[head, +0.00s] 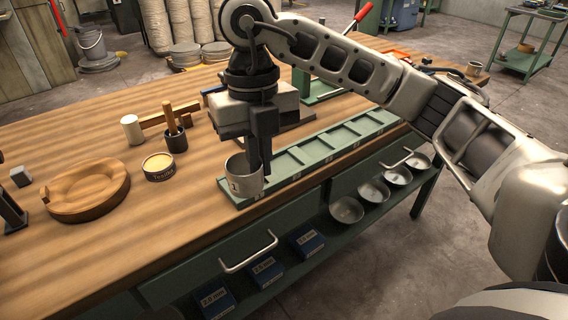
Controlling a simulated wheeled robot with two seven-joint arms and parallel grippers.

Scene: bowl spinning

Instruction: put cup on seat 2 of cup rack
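The rack has several seats in a row, and those to the right of the cup look empty. No seat numbers are readable. My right gripper (260,160) points down at the cup's right side. Its dark fingers overlap the rim and appear closed on the cup's wall. The cup is upright. I cannot tell whether its base touches the rack. My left gripper is not in view.
Steel bowls (347,209) stand on the shelf below. The bench's front left is clear.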

